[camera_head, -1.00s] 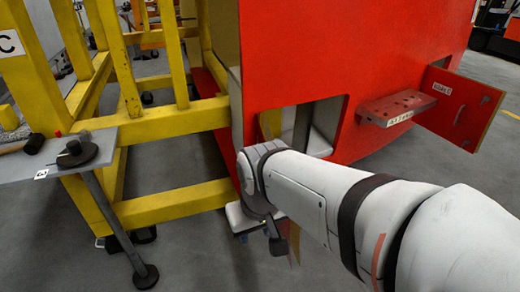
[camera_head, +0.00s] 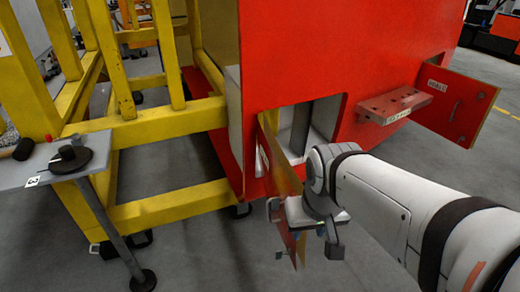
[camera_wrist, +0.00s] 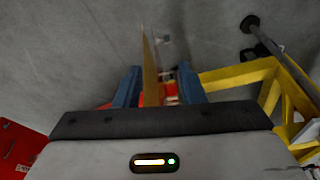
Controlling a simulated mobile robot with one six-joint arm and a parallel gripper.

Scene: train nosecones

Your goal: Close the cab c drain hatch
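The red train nosecone (camera_head: 340,50) has a square opening low on its front. A hatch door (camera_head: 281,160) stands swung out at the left side of this opening, red on one face and tan on the other. Its label is not readable from here. My gripper (camera_wrist: 158,80) is at the door's lower outer part, partly hidden behind my wrist in the head view. In the wrist view its two blue-grey fingers are spread, with the door's thin tan edge (camera_wrist: 151,75) between them. A gap shows beside the panel, so the fingers are not closed on it.
A second open hatch door (camera_head: 455,105) with a label and handle stands out at the right. A red perforated step (camera_head: 394,103) juts out beside it. A yellow frame (camera_head: 165,122) and a grey side table (camera_head: 40,168) with a dark round object stand left. The floor in front is clear.

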